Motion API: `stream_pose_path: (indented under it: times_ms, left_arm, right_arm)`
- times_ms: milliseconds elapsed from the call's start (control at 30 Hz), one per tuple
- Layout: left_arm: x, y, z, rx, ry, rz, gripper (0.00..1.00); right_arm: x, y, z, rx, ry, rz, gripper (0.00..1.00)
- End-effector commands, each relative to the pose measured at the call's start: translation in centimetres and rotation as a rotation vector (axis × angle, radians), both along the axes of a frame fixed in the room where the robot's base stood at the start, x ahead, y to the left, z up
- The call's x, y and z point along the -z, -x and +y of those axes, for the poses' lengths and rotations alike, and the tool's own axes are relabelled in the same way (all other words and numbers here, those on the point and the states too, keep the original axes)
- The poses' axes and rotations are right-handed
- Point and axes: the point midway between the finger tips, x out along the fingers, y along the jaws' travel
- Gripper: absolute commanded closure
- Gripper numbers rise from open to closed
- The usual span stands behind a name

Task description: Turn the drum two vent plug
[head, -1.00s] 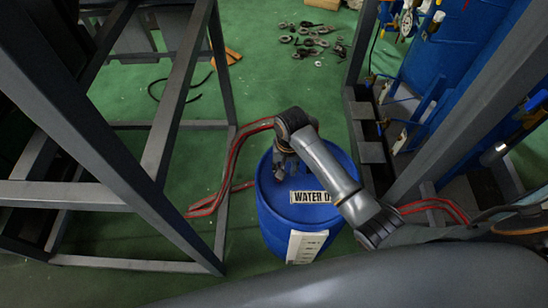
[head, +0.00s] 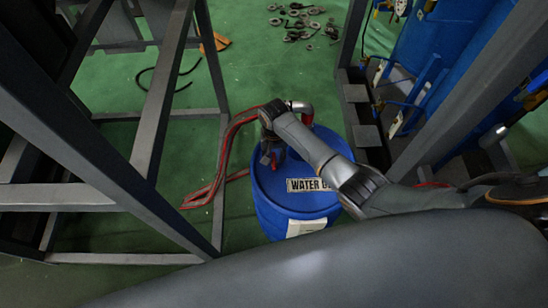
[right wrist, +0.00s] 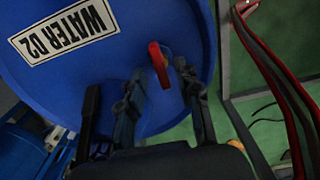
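The blue drum (head: 300,212) stands on the floor, with a label (head: 313,185) on its top that reads WATER 02 in the right wrist view (right wrist: 64,32). The vent plug shows as a red handle (right wrist: 158,62) on the drum top. My right gripper (head: 270,152) points down over the left part of the drum top. In the right wrist view its fingers (right wrist: 160,76) are apart, one on each side of the red handle, with the handle closer to the right finger. I cannot tell whether either touches it. My left gripper is not in view.
Red and dark hoses (head: 224,160) run beside the drum, and a silver elbow pipe (head: 301,107) is at its far edge. A grey steel frame (head: 150,120) stands left, and another post (head: 470,85) right. Loose parts (head: 305,20) lie on the green floor behind.

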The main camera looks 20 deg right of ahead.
Motion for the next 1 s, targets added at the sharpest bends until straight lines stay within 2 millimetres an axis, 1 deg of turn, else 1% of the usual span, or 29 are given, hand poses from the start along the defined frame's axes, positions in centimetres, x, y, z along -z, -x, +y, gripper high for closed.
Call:
stream_pose_path:
  times_ms: [33,133,433,467,500,567,600,633,1000]
  left_arm:
    - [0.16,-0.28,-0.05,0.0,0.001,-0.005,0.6]
    - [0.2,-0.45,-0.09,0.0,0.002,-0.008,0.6]
    - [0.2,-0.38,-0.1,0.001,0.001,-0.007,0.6]
    - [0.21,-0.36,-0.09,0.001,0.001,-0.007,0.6]
    - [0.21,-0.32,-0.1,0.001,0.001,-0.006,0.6]
    - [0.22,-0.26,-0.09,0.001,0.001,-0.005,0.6]
    - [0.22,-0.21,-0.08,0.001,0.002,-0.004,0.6]
    - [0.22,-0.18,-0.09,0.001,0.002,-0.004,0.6]
    - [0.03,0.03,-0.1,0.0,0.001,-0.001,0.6]
  right_arm:
    - [0.55,0.01,0.02,0.0,0.0,0.001,0.66]
    - [1.09,0.01,0.03,0.0,0.0,0.0,0.66]
    - [1.24,0.01,0.02,-0.001,-0.001,0.0,0.66]
    - [1.24,0.01,0.02,-0.001,-0.001,0.0,0.7]
    - [1.24,0.01,0.01,-0.001,-0.001,0.0,0.78]
    - [1.24,0.01,0.01,-0.001,0.0,0.0,0.91]
    - [1.23,0.01,0.01,-0.001,0.0,0.0,0.99]
    - [1.23,0.01,0.01,-0.001,0.0,0.0,1.0]
    - [1.17,0.01,-0.02,-0.027,0.0,0.0,1.0]
